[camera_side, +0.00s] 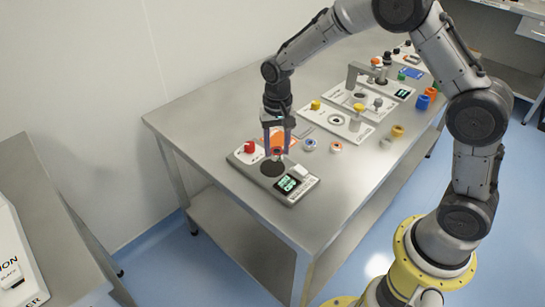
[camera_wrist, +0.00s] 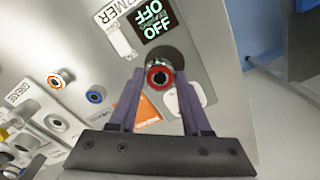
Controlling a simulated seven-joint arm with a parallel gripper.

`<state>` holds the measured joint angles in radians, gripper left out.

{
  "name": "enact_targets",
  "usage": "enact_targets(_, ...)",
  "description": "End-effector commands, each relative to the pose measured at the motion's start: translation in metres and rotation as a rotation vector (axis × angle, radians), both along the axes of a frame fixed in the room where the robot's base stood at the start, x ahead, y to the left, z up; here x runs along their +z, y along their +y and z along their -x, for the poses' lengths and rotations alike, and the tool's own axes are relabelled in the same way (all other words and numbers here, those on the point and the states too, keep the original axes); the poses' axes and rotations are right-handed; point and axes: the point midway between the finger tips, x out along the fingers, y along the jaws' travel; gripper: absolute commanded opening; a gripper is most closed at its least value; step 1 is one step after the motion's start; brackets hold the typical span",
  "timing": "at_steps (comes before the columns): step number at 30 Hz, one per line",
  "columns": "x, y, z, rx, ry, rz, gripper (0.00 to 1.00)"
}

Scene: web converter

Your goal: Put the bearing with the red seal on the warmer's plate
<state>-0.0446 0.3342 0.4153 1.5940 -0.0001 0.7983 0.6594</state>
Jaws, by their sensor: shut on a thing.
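The bearing with the red seal (camera_wrist: 159,77) is a small metal ring with a red face and a dark bore. My gripper (camera_wrist: 160,82) is shut on it, one finger on each side. In the side view my gripper (camera_side: 277,150) points down over the warmer (camera_side: 300,189), and the bearing shows small between the fingertips. The warmer's plate (camera_side: 271,168) is a dark round disc. In the wrist view the plate (camera_wrist: 176,60) lies behind the bearing, partly hidden by it. I cannot tell whether the bearing touches the plate.
A blue-ringed bearing (camera_side: 309,145) and an orange-ringed bearing (camera_side: 336,146) lie to the right on the table. Other stations stand farther back.

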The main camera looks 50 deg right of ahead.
Motion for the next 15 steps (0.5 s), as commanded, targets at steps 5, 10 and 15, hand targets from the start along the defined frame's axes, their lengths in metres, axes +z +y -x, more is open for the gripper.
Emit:
enact_targets(5, -0.012, 0.000, -0.010, 0.000, -0.001, 0.000, 0.00)
enact_targets(10, -0.024, 0.001, -0.016, 0.000, 0.001, 0.000, 0.00)
enact_targets(15, -0.047, 0.001, -0.015, 0.000, 0.001, 0.000, 0.00)
